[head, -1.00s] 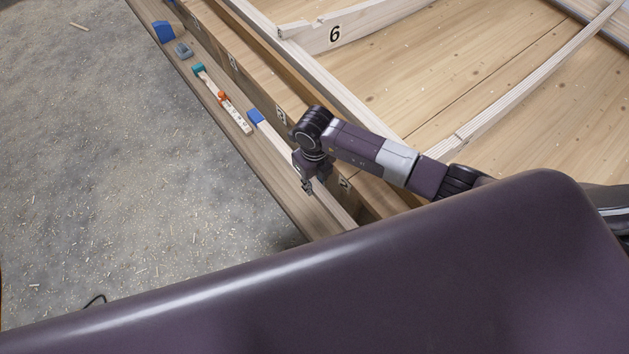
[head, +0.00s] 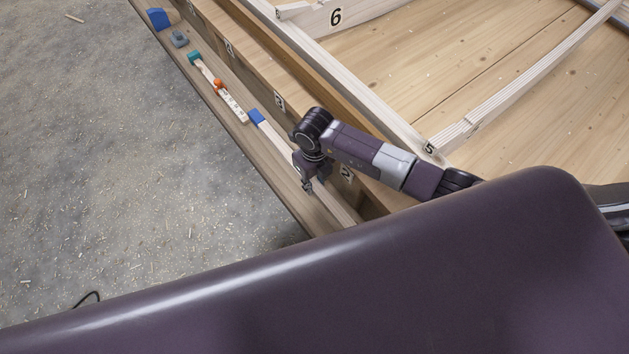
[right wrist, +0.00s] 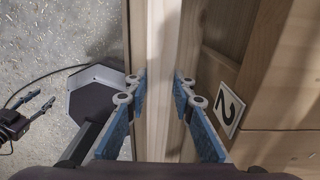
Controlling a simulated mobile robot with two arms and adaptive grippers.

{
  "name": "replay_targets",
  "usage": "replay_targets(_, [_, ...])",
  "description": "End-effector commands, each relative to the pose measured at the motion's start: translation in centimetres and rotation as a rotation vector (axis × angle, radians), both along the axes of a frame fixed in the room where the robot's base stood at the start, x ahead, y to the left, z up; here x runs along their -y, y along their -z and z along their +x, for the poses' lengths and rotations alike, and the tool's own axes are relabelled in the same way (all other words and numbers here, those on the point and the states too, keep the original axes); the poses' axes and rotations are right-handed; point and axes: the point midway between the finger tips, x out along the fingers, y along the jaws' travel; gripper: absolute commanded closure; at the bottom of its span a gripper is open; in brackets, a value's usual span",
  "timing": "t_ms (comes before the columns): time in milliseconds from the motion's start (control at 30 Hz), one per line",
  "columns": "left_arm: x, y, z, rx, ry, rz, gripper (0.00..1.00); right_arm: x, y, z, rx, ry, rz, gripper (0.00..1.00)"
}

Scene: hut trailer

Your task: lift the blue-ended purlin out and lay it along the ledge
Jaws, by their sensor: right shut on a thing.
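The purlin (head: 276,139) is a long pale bar with a blue end (head: 257,117) pointing up-left in the head view. It runs lengthwise along the wooden ledge (head: 283,187); I cannot tell whether it touches the ledge. My right gripper (head: 309,184) is shut on it, partway along. In the right wrist view the purlin (right wrist: 162,60) passes between the blue fingers (right wrist: 157,88). Its near end is hidden behind my body in the head view. My left gripper (right wrist: 38,104) shows at the left of the right wrist view, fingers apart and empty, away from the purlin.
On the ledge beyond the blue end lie a teal-ended tool with an orange part (head: 218,86), a grey item (head: 179,39) and a blue block (head: 158,18). Numbered bays (head: 279,100) line the wooden side wall. The floor (head: 110,150) at left has scattered shavings.

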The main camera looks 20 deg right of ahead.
Motion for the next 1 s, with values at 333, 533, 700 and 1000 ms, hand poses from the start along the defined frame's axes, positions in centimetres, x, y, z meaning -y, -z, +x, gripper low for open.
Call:
replay_targets(333, [0.0, 2.4, 0.0, 0.0, 0.0, 0.0, 0.6, 0.0, 2.8, 0.0, 0.0, 0.0, 0.0, 1.0])
replay_targets(533, [0.0, 3.6, 0.0, 0.0, 0.0, 0.0, 0.6, 0.0, 4.2, 0.0, 0.001, -0.001, 0.0, 1.0])
replay_targets(700, [0.0, 4.6, 0.0, 0.0, 0.0, 0.0, 0.6, -0.1, 5.3, 0.0, 0.001, 0.0, 0.001, 1.0])
replay_targets(1000, [0.0, 5.6, 0.0, 0.0, 0.0, 0.0, 0.6, 0.0, 6.5, 0.0, 0.001, 0.0, 0.001, 1.0])
